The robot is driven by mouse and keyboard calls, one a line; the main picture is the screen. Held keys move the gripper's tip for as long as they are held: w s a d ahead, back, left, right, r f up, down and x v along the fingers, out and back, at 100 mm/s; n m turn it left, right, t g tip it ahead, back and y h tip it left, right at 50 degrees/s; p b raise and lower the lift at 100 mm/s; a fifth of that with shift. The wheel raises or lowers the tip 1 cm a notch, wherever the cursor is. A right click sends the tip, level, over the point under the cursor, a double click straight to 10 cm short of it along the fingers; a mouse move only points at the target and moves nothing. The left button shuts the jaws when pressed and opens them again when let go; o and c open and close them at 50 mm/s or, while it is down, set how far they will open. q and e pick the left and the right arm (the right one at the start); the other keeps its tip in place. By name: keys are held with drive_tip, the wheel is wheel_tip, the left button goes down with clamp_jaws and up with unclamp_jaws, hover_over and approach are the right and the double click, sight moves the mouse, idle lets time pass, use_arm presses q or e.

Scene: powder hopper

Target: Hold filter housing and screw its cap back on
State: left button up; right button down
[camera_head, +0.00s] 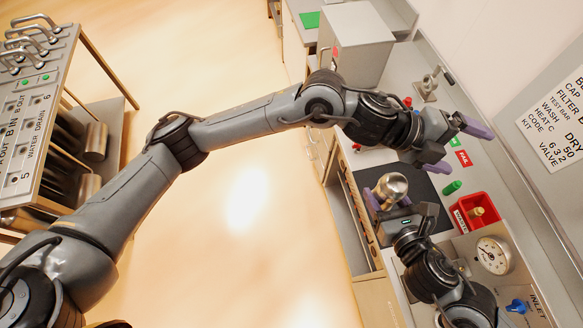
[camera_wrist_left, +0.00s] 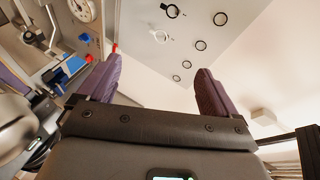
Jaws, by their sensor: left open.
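A shiny metal cylinder with a brassy tint (camera_head: 391,187), which looks like the filter housing, stands over the dark mat. My right gripper (camera_head: 388,203) has its purple fingers on either side of it and appears shut on it. My left gripper (camera_head: 458,146) is open and empty above the back of the bench, beyond the housing. Its two purple fingers also show wide apart in the left wrist view (camera_wrist_left: 158,88), with nothing between them. A small brass piece (camera_head: 477,211) lies in the red bin; I cannot tell whether it is the cap.
The red bin (camera_head: 459,221) stands right of the dark mat (camera_head: 425,187). A green piece (camera_head: 452,187) lies between them. A pressure gauge (camera_head: 494,255) and blue valve handle (camera_head: 516,306) are at lower right. A grey box (camera_head: 355,45) stands at the back. A rack cart (camera_head: 35,110) is at left.

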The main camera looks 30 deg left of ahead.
drive_tip(key=shift+r, duration=0.1)
use_arm(q)
drive_tip(key=s+a+f+n+t+y, duration=0.1)
drive_tip(key=a+f+n+t+y, duration=0.3)
drive_tip(key=a+f+n, duration=0.65)
drive_tip(key=s+a+f+n+t+y, duration=0.15)
drive_tip(key=a+f+n+y, duration=0.45)
drive_tip(key=a, duration=0.7)
drive_tip(key=s+a+f+n+g+y, duration=0.1)
drive_tip(key=s+a+f+n+g, duration=0.1)
drive_tip(key=s, duration=0.6)
drive_tip(key=s+a+f+n+g+y, duration=0.1)
drive_tip(key=s+a+f+n+g, duration=0.2)
drive_tip(key=s, duration=0.5)
drive_tip(key=s+a+f+n+g+y, duration=0.1)
drive_tip(key=s+a+f+n+g, duration=0.1)
drive_tip(key=s+a+f+n, duration=0.3)
drive_tip(key=s+f, duration=0.1)
drive_tip(key=s, duration=0.2)
drive_tip(key=shift+s+a+f, duration=0.25)
drive_tip(key=shift+s+f, duration=0.1)
drive_tip(key=shift+g, duration=0.25)
